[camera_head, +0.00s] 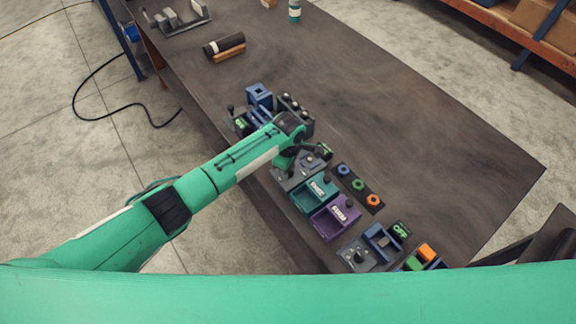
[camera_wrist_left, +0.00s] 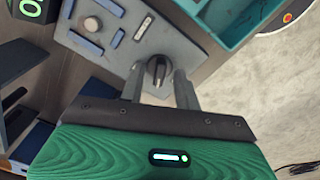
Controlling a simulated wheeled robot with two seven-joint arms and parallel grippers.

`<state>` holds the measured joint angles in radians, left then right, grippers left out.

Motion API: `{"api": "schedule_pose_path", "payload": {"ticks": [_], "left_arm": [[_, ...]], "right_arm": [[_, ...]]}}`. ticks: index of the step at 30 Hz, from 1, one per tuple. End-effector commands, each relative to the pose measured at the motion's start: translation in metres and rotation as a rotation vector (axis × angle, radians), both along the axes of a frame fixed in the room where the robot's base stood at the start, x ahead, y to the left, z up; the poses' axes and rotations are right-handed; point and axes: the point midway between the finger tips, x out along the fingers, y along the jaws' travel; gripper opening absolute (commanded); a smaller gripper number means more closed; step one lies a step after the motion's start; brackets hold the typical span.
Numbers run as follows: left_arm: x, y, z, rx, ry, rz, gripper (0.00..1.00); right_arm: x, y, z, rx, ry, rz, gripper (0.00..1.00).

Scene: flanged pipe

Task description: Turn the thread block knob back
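The thread block is a grey plate (camera_wrist_left: 125,40) with blue bars and a silver button, in the left wrist view. Its dark knob (camera_wrist_left: 158,70) stands near the plate's edge. My left gripper (camera_wrist_left: 160,82) has its two fingers on either side of the knob, with gaps visible between fingers and knob, so it looks open. In the head view the grey plate (camera_head: 291,182) lies on the bench, partly hidden under my left gripper (camera_head: 290,162); the knob cannot be made out there. My right gripper is not in view.
A teal bin (camera_head: 314,195) and a purple bin (camera_head: 336,218) stand beside the plate. A dark strip with coloured rings (camera_head: 358,185) lies to the right. Blue holders (camera_head: 259,96) stand on the other side. The far right of the bench (camera_head: 430,130) is clear.

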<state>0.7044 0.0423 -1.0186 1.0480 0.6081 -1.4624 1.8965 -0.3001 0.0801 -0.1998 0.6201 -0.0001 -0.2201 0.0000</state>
Motion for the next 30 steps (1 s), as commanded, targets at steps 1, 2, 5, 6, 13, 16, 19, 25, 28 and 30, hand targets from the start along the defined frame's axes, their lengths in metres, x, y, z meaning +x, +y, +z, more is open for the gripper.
{"api": "schedule_pose_path", "payload": {"ticks": [1,2,5,6,13,16,19,25,28,30], "left_arm": [[0.0,0.0,0.001,-0.001,0.0,0.0,0.33],[0.0,0.0,0.002,-0.001,0.0,0.0,0.33],[0.0,-0.001,0.009,-0.003,-0.001,-0.001,0.33],[0.0,-0.001,0.013,-0.003,-0.002,-0.001,0.33],[0.001,0.0,0.058,-0.004,-0.004,-0.001,0.33],[0.001,-0.001,0.082,-0.005,-0.004,-0.001,0.33],[0.001,-0.001,0.103,-0.003,-0.003,-0.001,0.33],[0.0,-0.001,0.13,-0.002,-0.001,-0.001,0.33],[0.0,0.0,0.136,0.0,-0.001,0.0,0.33],[0.0,0.0,0.138,0.0,0.0,0.0,0.33]], "right_arm": [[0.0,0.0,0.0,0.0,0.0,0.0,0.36],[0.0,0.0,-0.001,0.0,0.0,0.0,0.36],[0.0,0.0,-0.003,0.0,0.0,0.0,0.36],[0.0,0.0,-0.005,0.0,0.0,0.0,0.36],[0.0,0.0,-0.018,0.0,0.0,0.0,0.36],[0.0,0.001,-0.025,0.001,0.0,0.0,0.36],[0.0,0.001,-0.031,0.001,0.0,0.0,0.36],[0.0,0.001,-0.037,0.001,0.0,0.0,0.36],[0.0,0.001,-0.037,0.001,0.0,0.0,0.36],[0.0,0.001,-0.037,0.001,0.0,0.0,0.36]]}}
